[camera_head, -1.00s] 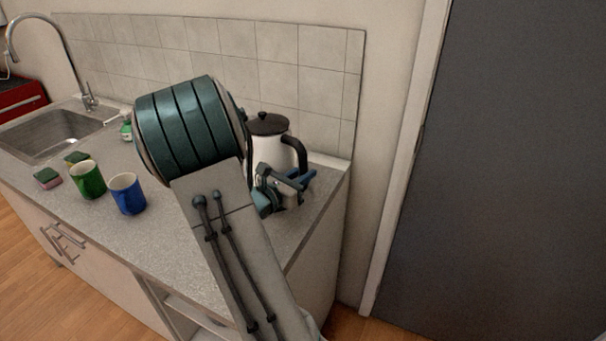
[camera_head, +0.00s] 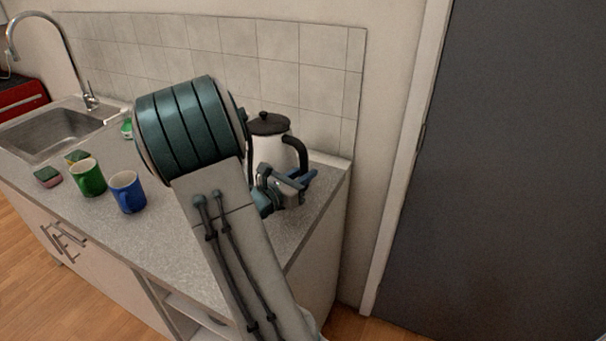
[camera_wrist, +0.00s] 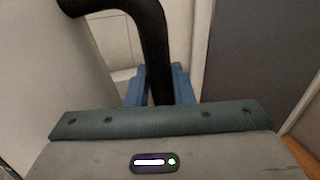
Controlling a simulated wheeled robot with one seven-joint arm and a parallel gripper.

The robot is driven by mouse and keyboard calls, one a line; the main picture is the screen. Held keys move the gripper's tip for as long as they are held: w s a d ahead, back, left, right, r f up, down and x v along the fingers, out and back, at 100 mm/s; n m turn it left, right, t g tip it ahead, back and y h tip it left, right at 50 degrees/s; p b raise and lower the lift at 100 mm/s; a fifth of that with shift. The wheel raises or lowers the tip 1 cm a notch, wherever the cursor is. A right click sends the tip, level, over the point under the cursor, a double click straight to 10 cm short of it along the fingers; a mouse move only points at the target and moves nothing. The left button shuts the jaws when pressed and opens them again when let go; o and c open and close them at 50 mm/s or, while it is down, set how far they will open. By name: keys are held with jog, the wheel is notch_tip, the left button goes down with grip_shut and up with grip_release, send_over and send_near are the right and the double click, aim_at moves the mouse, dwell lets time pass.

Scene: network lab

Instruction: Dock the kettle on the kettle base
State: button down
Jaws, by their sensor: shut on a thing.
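The kettle (camera_head: 268,145) has a white body, a black lid and a black handle. It is upright near the right end of the counter, close to the tiled wall. My gripper (camera_head: 305,180) is at the handle on its right side. In the wrist view, the kettle's black handle (camera_wrist: 152,45) runs down between the blue fingers of my gripper (camera_wrist: 158,88), which are shut on it. The white kettle body (camera_wrist: 45,60) fills the left of that view. My arm hides the kettle's lower part, and I cannot see the kettle base.
A blue mug (camera_head: 127,192), a green mug (camera_head: 88,177) and a sponge (camera_head: 47,177) stand on the counter (camera_head: 150,235) to the left. A sink (camera_head: 50,135) is beyond them. The tiled wall (camera_head: 320,95) is behind the kettle. The counter ends just right of my gripper.

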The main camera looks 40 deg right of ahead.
jog(key=shift+f, duration=0.25)
jog(key=c, duration=1.5)
grip_release()
jog(key=shift+c, duration=0.2)
jog(key=shift+f+b, duration=0.2)
jog(key=shift+b, duration=0.1)
jog(key=a+p, duration=0.1)
jog(key=a, duration=1)
jog(key=shift+s+p, duration=0.35)
jog(key=shift+s, duration=0.05)
jog(key=shift+r, duration=0.1)
